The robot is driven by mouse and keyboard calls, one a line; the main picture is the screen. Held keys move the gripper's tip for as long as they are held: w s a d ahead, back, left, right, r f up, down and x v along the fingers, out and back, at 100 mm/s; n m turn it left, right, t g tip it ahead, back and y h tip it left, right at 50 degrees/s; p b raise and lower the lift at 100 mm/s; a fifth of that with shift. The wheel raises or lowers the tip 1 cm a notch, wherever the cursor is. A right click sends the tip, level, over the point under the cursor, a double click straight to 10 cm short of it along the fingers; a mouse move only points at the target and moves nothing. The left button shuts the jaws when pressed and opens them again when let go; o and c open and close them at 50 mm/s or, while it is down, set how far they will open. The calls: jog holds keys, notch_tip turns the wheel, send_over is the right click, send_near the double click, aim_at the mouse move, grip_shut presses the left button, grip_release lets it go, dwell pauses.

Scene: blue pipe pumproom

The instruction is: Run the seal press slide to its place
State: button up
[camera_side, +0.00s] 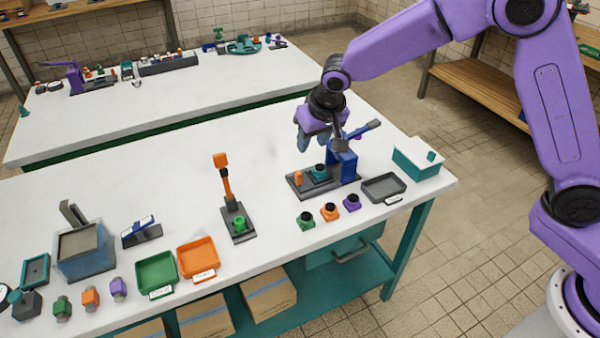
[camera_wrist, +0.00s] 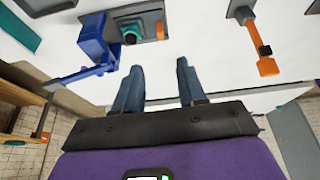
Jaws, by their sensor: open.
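The seal press has a dark base plate (camera_side: 330,187), a blue column (camera_side: 346,166) and a raised blue lever (camera_side: 364,129). A teal slide block with a dark top (camera_side: 319,172) sits on the plate beside the column. A small orange peg (camera_side: 298,178) stands at the plate's left end. My gripper (camera_side: 303,143) is open and empty above and behind the press, clear of the slide. In the wrist view my gripper (camera_wrist: 160,64) shows two blue-grey fingers apart with bare table between them. There the blue column (camera_wrist: 92,35) and teal slide (camera_wrist: 129,28) lie beyond the fingers, upper left.
An orange-levered fixture (camera_side: 228,195) stands left of the press. Green, orange and purple capped pieces (camera_side: 329,211) sit in front. A dark tray (camera_side: 383,188) and a teal box (camera_side: 417,160) are at the right. The tabletop behind the orange-levered fixture is clear.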

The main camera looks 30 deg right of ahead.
aim_at(298, 172)
jog(key=x, duration=1.8)
jog(key=shift+w+r, duration=0.15)
jog(key=shift+w, duration=0.2)
grip_shut()
